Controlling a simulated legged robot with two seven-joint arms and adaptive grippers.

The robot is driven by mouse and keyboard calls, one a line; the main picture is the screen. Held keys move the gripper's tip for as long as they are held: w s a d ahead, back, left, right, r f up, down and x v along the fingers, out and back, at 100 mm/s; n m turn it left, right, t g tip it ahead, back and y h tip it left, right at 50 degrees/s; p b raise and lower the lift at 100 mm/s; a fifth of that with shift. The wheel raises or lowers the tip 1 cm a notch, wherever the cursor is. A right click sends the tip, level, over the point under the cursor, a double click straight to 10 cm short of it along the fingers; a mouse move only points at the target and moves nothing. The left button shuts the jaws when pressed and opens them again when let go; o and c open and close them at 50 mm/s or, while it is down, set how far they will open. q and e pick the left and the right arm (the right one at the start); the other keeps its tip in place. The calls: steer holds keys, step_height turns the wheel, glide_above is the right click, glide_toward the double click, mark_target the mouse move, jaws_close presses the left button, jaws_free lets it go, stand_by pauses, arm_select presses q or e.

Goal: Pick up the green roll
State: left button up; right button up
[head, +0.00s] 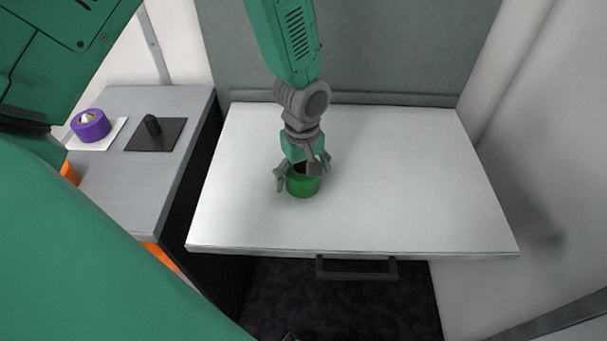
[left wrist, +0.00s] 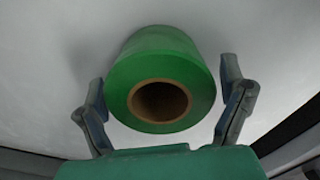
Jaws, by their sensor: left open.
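The green roll (head: 303,186) sits on the white tabletop (head: 400,190), left of its middle in the head view. In the left wrist view the green roll (left wrist: 160,75) shows its brown cardboard core, facing the camera. My left gripper (head: 303,178) is open, right at the roll, with a finger on either side of it. In the left wrist view the fingers of my left gripper (left wrist: 165,105) stand apart, with a gap between each finger and the roll. Part of the roll's top is hidden by the gripper in the head view. My right gripper is not in view.
A grey side table (head: 120,200) at the left holds a purple roll (head: 90,125) on a white square and a black plate with an upright peg (head: 153,135). A dark handle (head: 357,270) juts from the white table's front. The tabletop's right side is clear.

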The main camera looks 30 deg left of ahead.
arm_select(q)
steer(key=shift+a, duration=0.1)
steer(key=shift+s, duration=0.1)
steer(key=c, duration=1.2)
steer(key=shift+d+r, duration=0.1)
steer(key=shift+d, duration=0.2)
steer(key=shift+c, duration=0.3)
